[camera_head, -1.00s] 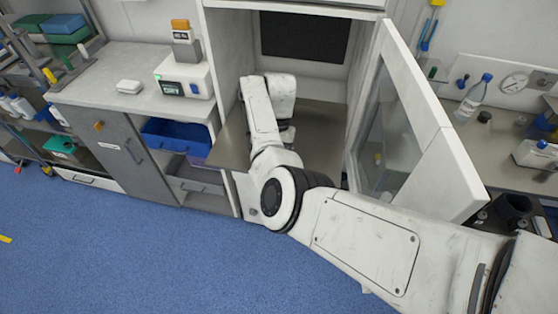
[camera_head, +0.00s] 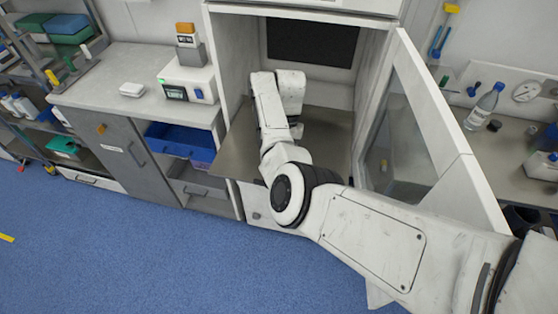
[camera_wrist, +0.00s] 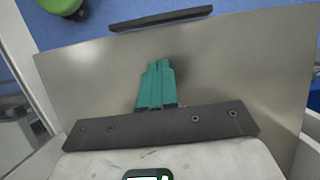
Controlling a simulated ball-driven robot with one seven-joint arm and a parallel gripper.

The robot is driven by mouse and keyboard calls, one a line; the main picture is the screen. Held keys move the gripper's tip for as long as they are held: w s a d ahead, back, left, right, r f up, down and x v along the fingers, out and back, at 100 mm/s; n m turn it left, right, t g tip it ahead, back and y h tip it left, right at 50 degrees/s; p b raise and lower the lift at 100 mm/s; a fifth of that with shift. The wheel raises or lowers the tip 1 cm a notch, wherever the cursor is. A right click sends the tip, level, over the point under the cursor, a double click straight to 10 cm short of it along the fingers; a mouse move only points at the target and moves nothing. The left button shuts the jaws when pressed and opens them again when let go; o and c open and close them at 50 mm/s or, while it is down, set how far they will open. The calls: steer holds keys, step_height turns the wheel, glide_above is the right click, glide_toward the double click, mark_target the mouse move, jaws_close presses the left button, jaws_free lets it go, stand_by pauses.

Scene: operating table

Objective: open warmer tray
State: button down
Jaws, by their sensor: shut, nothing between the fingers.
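The warmer is a white cabinet (camera_head: 232,62) with its glazed door (camera_head: 455,185) standing open to the right. Its flat metal tray (camera_head: 236,150) sits low in it, and the front left corner juts out past the cabinet front. In the wrist view the tray (camera_wrist: 245,75) fills most of the picture, with a dark bar handle (camera_wrist: 162,18) along its far edge. My gripper (camera_wrist: 157,68) has teal fingers, shut together and empty. They are over the tray, apart from the handle in the picture; contact with the tray cannot be told. In the head view my arm hides the fingers.
A counter (camera_head: 100,95) with a small device (camera_head: 188,82) stands left of the warmer. Below it is an open shelf with a blue bin (camera_head: 180,142). A bench with a bottle (camera_head: 484,105) is behind the open door. Blue floor is clear in front on the left.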

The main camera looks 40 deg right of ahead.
steer(key=p+v, duration=0.1)
steer(key=v, duration=0.8)
steer(key=shift+s+p, duration=0.25)
steer(key=shift+p, duration=0.1)
steer(key=shift+r, duration=0.1)
